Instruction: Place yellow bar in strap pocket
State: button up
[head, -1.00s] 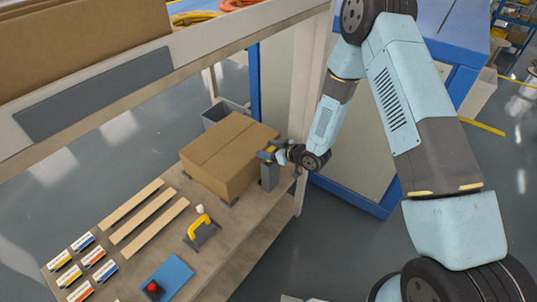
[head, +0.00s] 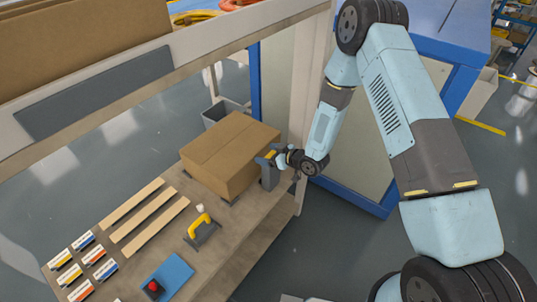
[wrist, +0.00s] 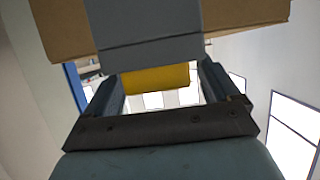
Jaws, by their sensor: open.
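The yellow bar (wrist: 155,78) shows in the wrist view between the two fingers of my gripper (wrist: 160,92), at the edge of a grey upright holder (wrist: 148,38). The fingers are spread, with a gap visible on the bar's right side. In the head view, my gripper (head: 268,158) is at the top of the grey holder (head: 270,178), beside the cardboard box. A small patch of the yellow bar (head: 271,154) shows there. The holder may be the strap pocket. How deep the bar sits in it is hidden.
A closed cardboard box (head: 228,155) stands left of the holder on the wooden bench (head: 238,238). A blue-framed panel (head: 355,170) stands right.

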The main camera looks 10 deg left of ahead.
jog(key=v, duration=1.4)
